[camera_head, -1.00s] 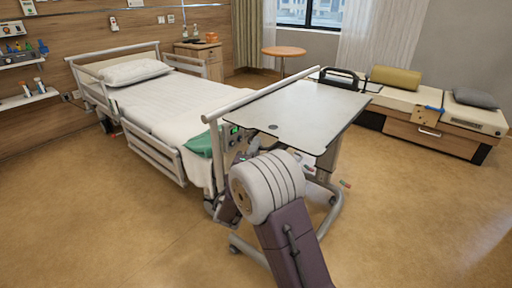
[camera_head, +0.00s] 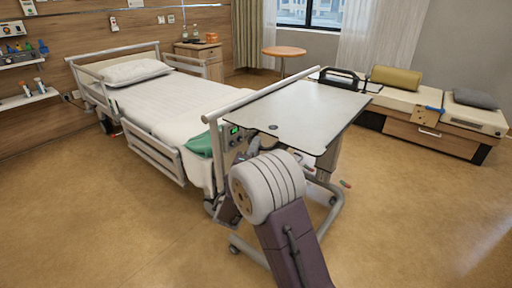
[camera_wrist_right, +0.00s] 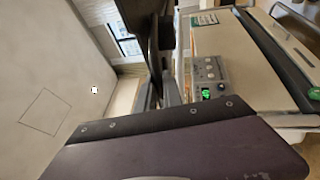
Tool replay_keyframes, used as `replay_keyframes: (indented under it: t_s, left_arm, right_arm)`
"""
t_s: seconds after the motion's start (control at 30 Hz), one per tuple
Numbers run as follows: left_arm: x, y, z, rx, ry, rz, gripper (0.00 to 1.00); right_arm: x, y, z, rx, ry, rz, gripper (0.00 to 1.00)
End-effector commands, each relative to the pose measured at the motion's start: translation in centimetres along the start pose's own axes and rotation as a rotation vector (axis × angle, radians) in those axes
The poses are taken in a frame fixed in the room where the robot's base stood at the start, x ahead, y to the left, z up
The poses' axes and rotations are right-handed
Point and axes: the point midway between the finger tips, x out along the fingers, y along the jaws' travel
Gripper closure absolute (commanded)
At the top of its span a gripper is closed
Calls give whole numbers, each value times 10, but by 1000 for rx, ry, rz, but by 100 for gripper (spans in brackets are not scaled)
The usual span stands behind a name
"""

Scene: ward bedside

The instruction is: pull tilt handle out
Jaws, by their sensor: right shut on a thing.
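My right gripper (camera_head: 252,148) is at the foot end of the bed, beside the control panel (camera_head: 234,137) with its green display. My own white wrist joint hides much of it in the head view. In the right wrist view its dark fingers (camera_wrist_right: 164,60) are close together, next to the panel (camera_wrist_right: 208,72). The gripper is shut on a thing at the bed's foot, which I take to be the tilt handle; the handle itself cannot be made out. My left gripper is not in view.
The overbed table (camera_head: 305,112) stands over my right arm's far side, close to the gripper. The bed (camera_head: 170,103) with a green cloth (camera_head: 200,144) is left of it. A low bench (camera_head: 430,130) stands at the right.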

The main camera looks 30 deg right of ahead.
Motion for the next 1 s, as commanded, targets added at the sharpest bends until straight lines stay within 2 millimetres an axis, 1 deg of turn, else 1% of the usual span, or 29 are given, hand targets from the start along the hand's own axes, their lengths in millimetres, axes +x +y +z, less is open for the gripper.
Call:
replay_keyframes:
  t_s: [0.43,0.53,0.63,0.7,0.9,0.93,0.97,1.0]
  left_arm:
    - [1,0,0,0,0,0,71]
    - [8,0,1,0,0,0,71]
    - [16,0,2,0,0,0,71]
    - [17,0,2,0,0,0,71]
    - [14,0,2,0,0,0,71]
    - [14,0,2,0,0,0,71]
    - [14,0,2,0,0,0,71]
    - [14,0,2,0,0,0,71]
  right_arm:
    - [-1,-1,0,0,-1,-2,100]
    - [-10,-1,-5,1,1,0,100]
    - [-23,1,-10,2,2,0,100]
    - [-27,3,-11,-1,1,-1,100]
    - [-27,5,-11,-2,2,-2,100]
    - [-27,5,-12,-2,2,-3,87]
    - [-27,5,-12,-2,2,-3,78]
    - [-27,5,-12,-2,2,-2,67]
